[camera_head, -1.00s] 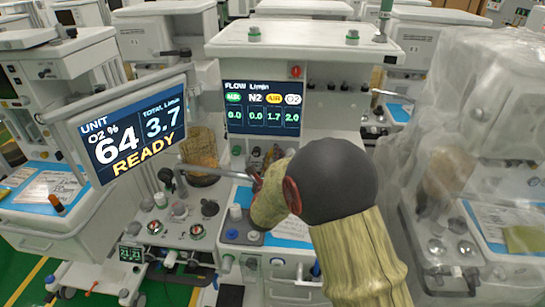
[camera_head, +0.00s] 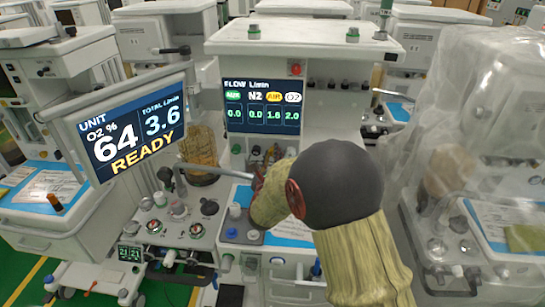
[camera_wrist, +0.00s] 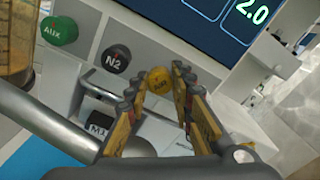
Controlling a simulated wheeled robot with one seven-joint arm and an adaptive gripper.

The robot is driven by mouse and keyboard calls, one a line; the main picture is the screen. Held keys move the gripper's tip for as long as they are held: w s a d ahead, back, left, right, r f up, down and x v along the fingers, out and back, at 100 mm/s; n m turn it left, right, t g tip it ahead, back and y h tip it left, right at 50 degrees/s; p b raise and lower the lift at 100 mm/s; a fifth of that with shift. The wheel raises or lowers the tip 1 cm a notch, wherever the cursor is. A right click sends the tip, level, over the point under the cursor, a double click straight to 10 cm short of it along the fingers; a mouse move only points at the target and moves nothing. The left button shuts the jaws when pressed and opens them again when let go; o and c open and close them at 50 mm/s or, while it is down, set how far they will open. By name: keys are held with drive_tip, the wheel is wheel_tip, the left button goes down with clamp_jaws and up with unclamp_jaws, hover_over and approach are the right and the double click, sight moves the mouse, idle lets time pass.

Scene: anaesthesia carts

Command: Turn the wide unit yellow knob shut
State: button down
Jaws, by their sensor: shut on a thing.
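In the wrist view the yellow AIR knob (camera_wrist: 159,79) sits between the fingertips of my gripper (camera_wrist: 158,84), which is shut on it. Beside it, to the left, are the black N2 knob (camera_wrist: 116,58) and the green AUX knob (camera_wrist: 59,31). In the head view my arm hides the yellow knob and most of my gripper. The flow display (camera_head: 262,105) on the wide unit reads AUX 0.0, N2 0.0, AIR 1.6 and O2 2.0.
A tilted screen (camera_head: 133,130) at the left shows O2 64 %, total 3.6 and READY. A metal bar (camera_wrist: 45,118) runs just in front of the knobs. A plastic-covered cart (camera_head: 455,160) stands close on the right.

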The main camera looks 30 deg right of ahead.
drive_tip(key=shift+f+m+b, duration=0.1)
drive_tip(key=shift+m+b, duration=3.25)
drive_tip(key=shift+m, duration=1.65)
drive_tip(key=c, duration=1.8)
unclamp_jaws()
drive_tip(key=v, duration=1.2)
